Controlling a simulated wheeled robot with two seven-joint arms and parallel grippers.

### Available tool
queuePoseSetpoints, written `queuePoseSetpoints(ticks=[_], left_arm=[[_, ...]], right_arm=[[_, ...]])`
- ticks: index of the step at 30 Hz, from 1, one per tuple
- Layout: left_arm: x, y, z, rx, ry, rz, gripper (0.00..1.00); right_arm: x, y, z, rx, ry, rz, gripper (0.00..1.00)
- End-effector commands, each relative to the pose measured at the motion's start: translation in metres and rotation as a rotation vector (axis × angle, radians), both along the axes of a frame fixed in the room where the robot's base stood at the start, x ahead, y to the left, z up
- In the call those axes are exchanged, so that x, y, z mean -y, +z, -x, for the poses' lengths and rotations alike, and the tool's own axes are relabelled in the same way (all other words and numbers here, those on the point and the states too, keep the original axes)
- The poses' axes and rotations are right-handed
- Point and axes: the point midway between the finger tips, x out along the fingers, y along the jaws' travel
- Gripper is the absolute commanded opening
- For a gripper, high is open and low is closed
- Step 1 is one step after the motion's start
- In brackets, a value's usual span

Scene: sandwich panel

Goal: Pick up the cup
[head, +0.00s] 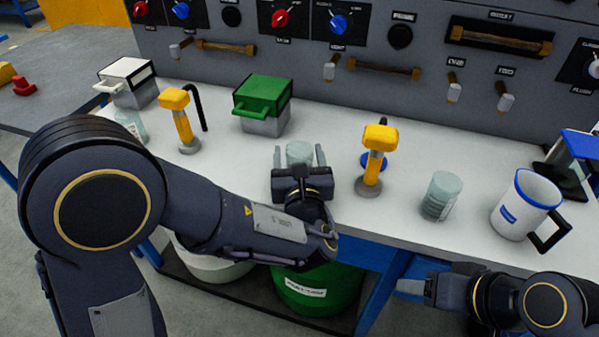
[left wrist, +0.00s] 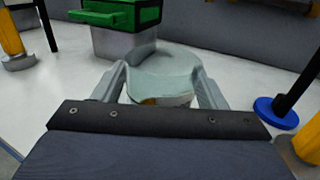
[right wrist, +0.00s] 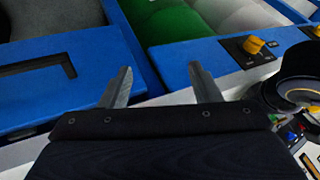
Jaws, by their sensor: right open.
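A clear, pale glass cup (head: 299,153) stands upright on the white worktop, in front of the green-lidded box. My left gripper (head: 299,158) is open, with one finger on each side of this cup and small gaps showing in the head view. In the left wrist view the cup (left wrist: 163,75) fills the space between the fingers; its lower part is hidden by the gripper. A white mug (head: 520,215) with a blue rim and black handle stands at the right. My right gripper (right wrist: 155,88) is open and empty, low by the bench's front edge.
Another clear glass (head: 441,197) and a third (head: 131,125) stand on the worktop (head: 240,160). Yellow-headed dispensers (head: 372,165) (head: 180,115) flank the cup. The green-lidded box (head: 263,103) is close behind it. A panel with knobs and handles rises at the back.

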Motion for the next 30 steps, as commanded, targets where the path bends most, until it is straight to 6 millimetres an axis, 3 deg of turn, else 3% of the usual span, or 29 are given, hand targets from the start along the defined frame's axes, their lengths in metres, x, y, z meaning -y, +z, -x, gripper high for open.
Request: queuePoseSetpoints(ticks=[1, 10, 20, 27, 30], left_arm=[[0.000, 0.000, 0.000, 0.000, 0.000, 0.000, 0.59], [0.000, 0.000, 0.000, 0.001, 0.000, 0.001, 0.21], [0.000, 0.006, 0.000, 0.002, 0.001, 0.003, 0.21], [0.000, 0.039, 0.002, 0.004, 0.000, 0.005, 0.21], [0.004, 0.059, 0.020, 0.004, -0.005, 0.005, 0.21]], right_arm=[[0.000, 0.000, 0.000, 0.000, 0.000, 0.000, 0.57], [0.000, 0.000, 0.000, 0.000, 0.000, 0.000, 0.57], [0.000, 0.002, 0.000, 0.000, 0.000, 0.000, 0.57], [0.000, 0.015, 0.000, 0.000, 0.000, 0.000, 0.57], [0.000, 0.023, 0.000, 0.000, 0.000, 0.000, 0.57]])
